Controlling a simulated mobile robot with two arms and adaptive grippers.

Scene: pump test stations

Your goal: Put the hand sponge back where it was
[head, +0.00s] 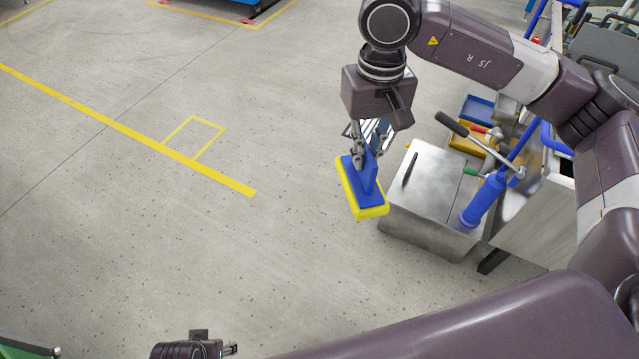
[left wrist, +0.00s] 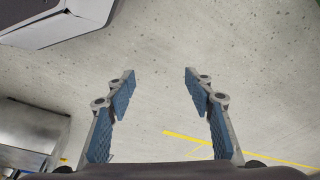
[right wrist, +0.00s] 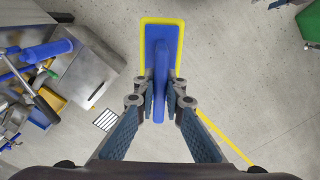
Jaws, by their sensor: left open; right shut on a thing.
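The hand sponge (head: 366,187) has a blue back with a blue grip and a yellow sponge pad. My right gripper (head: 368,150) is shut on its blue grip and holds it in the air, just left of the metal cabinet's top in the head view. The right wrist view also shows the hand sponge (right wrist: 162,42) beyond the fingertips, its grip between them. My left gripper (left wrist: 158,78) is open and empty above the floor in the left wrist view. In the head view only part of the left gripper shows at the bottom edge.
A grey metal cabinet (head: 423,208) stands right of the sponge. Blue and yellow bins (head: 468,139) lie behind. The floor (head: 250,250) to the left is clear, with yellow lines.

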